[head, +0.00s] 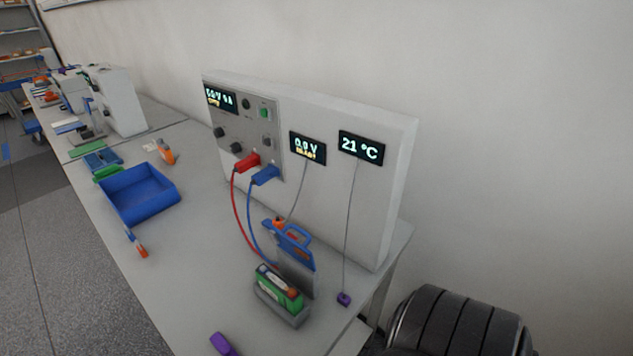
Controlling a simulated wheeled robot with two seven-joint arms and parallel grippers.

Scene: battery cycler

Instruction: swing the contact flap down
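The contact flap (296,272) is a grey plate with a blue handle (294,236) along its top. It stands raised, close to upright, just behind a small grey cradle (284,313). A green battery pack (278,298) with an orange part on its top sits in the cradle, uncovered by the flap. A red cable (236,208) and a blue cable (252,221) run from the cycler's front down toward the flap; their lower ends are partly hidden. Neither of my grippers shows in the head view.
The cycler cabinet (345,205) stands behind, with displays reading 21 °C and about 0.0 V. A purple clip-like piece (344,299) lies right of the cradle; another purple object (222,344) lies in front. A blue bin (140,199) is at left. The table between is mostly clear.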

